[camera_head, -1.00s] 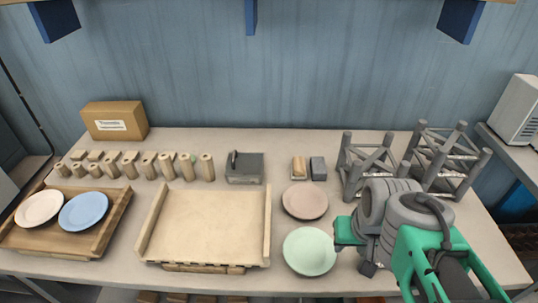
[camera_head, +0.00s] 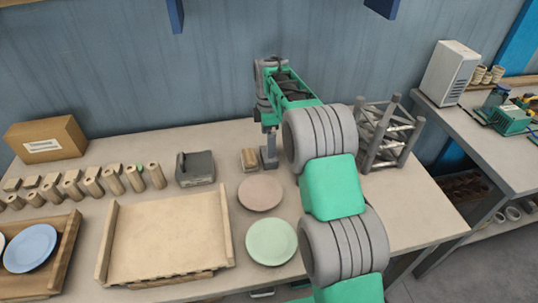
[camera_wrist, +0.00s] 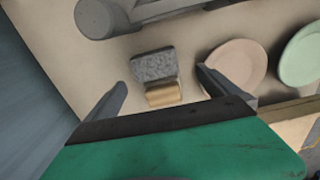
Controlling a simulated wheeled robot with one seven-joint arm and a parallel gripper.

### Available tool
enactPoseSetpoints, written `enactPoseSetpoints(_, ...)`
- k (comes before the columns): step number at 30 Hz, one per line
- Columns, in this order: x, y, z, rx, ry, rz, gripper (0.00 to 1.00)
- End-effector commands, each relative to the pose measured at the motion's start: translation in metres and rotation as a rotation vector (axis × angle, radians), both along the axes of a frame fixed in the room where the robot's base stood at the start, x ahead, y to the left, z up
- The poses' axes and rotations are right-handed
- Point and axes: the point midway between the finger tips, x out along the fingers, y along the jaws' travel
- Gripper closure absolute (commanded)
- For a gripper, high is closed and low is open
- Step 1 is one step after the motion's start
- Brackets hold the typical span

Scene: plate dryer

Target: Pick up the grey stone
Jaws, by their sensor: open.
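The grey stone (camera_wrist: 153,65) is a speckled grey block on the table, in the upper middle of the wrist view. It lies against a tan block (camera_wrist: 163,95). My gripper (camera_wrist: 162,80) is open and empty. Its two fingers stand wide apart to the left and right, with the tan block between them and the stone just beyond the fingertips. In the head view my gripper (camera_head: 269,158) points down beside the tan block (camera_head: 249,159), and the stone is hidden or cannot be told from it there.
A pink plate (camera_head: 261,193) and a green plate (camera_head: 271,242) lie in front. A grey rack (camera_head: 388,135) stands to the right. A grey box (camera_head: 195,168) and a wooden tray (camera_head: 170,235) are to the left. The wall is close behind.

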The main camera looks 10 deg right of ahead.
Motion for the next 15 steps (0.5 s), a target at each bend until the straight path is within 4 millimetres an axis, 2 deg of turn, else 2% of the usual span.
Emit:
enactPoseSetpoints(8,0.006,-0.002,-0.034,0.0,0.007,0.032,0.0)
enactPoseSetpoints(15,0.01,-0.005,-0.075,0.0,0.006,0.03,0.0)
